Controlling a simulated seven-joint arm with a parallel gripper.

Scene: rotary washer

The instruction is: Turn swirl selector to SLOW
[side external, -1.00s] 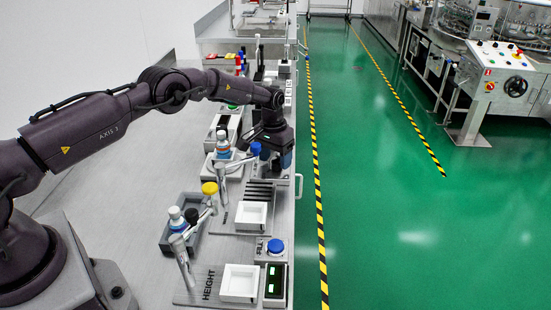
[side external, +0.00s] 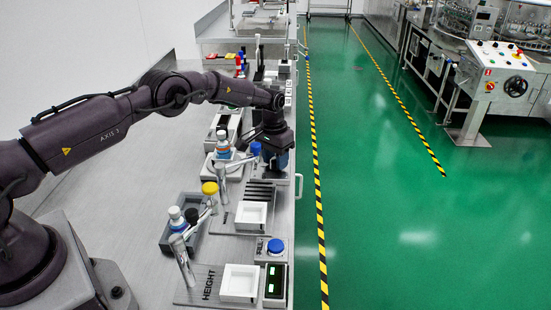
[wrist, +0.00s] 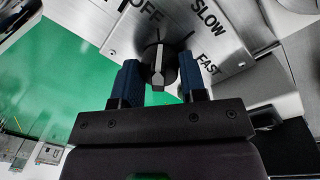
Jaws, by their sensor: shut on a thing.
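The swirl selector (wrist: 158,58) is a dark round knob with a lighter grip bar, on a grey panel (wrist: 118,45) lettered OFF, SLOW and FAST. In the wrist view, my gripper (wrist: 160,80) has its two blue fingers on either side of the knob, shut on it. A thin pale line on the knob runs up towards the OFF lettering; its exact setting is hard to tell. In the side view my gripper (side external: 275,158) is low over the far part of the bench, and the arm hides the selector.
Bottles (side external: 222,145) in grey holders and white trays (side external: 251,215) stand on the bench nearer the camera, with a blue button (side external: 275,247) and posts with blue and yellow tops. The green floor lies to the right of the bench edge.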

